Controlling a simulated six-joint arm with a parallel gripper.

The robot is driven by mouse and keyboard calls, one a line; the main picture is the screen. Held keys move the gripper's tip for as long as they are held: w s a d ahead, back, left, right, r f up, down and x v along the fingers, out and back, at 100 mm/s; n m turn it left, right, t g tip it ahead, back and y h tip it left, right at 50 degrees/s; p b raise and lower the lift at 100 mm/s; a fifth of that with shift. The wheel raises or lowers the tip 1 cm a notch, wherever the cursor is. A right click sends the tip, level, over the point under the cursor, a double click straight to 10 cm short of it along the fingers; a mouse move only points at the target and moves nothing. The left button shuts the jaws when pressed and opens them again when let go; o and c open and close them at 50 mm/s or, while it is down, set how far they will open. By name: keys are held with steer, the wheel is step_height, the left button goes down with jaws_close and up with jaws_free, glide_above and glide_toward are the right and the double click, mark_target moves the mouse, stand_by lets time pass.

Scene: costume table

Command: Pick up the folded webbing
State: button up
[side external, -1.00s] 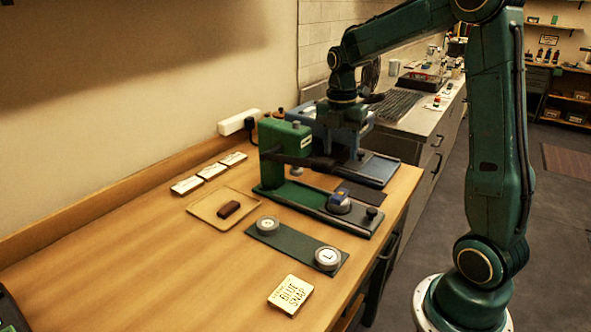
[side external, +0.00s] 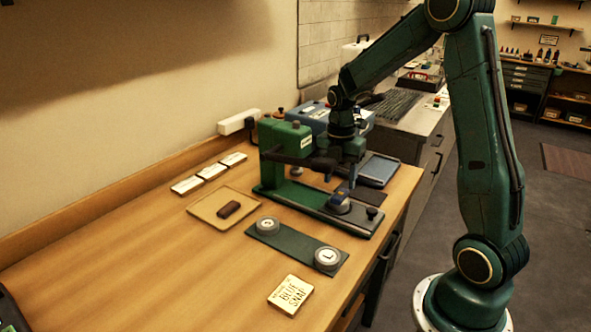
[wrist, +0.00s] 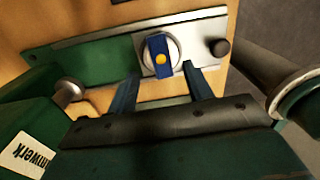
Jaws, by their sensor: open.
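A small blue piece with a yellow dot, which looks like the folded webbing (wrist: 157,45), lies on a round pale disc (wrist: 174,50) on the green press's base plate. It also shows in the side view (side external: 338,198), partly hidden by a finger. My gripper (wrist: 162,74) is open and empty. Its two blue fingers point toward the disc, one on each side of the webbing's near end. In the side view my gripper (side external: 346,184) is just above the webbing. I cannot tell the exact height gap.
The green press (side external: 284,140) stands close beside my gripper. A tan tray (side external: 206,212) holds a brown block (side external: 229,209). A dark green strip (side external: 297,244) carries two round dies. A "Blue Snap" card (side external: 290,294) lies at the front.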

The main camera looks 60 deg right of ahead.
mark_target(339, 194)
steer(key=shift+d+f, duration=0.1)
steer(key=shift+f, duration=1.95)
jaws_close()
steer(key=shift+r, duration=0.1)
step_height(339, 194, up, 20)
